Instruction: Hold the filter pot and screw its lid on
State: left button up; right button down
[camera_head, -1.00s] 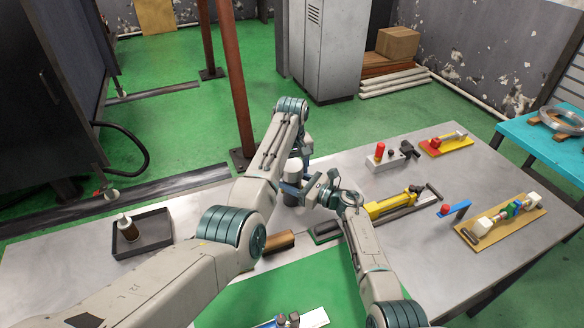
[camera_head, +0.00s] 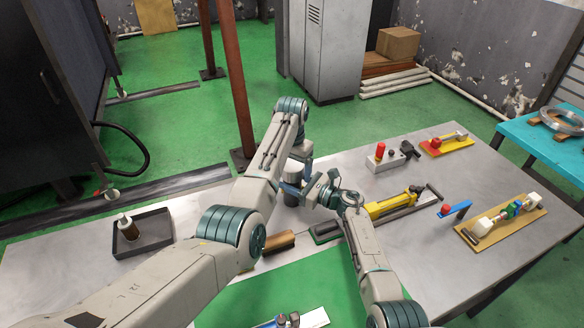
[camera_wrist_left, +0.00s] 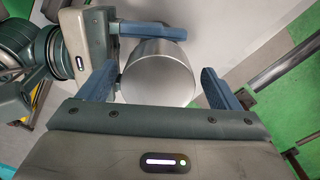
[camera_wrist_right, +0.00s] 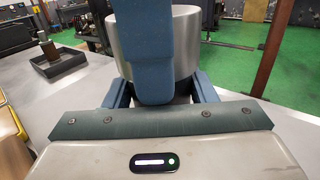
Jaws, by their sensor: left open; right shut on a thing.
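The filter pot (camera_head: 291,198) stands upright on the bench, dark below with the pale metal lid (camera_head: 292,174) on top, partly hidden by my arms. The lid's round silver top fills the middle of the left wrist view (camera_wrist_left: 160,78). My left gripper (camera_wrist_left: 160,90) is open from above, one finger on either side of the lid. My right gripper (camera_wrist_right: 163,92) is shut on the pot from the side, below the lid. One left finger hangs in front of the lid in the right wrist view. I cannot tell how tightly the lid sits.
A dark tray (camera_head: 156,230) with a bottle (camera_head: 128,228) lies at the left. A yellow clamp-like fixture (camera_head: 390,205) lies right of my right gripper. A brown-topped block (camera_head: 279,242) lies near the left forearm. Other fixtures stand at the right; the bench front left is clear.

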pick_arm(q)
notch_tip(320, 180, up, 12)
dwell(0.5)
pick_arm(e)
jog(key=c, duration=0.5)
grip_release()
pick_arm(q)
notch_tip(320, 180, down, 3)
jog(key=b, duration=0.3)
jog(key=shift+f, duration=0.15)
pick_arm(e)
jog(key=v, duration=1)
jog(key=shift+f, duration=0.15)
jog(key=shift+s+d, duration=0.25)
jog(key=shift+d, duration=0.05)
pick_arm(q)
jog(key=shift+f, duration=0.15)
pick_arm(e)
jog(key=shift+s, duration=0.1)
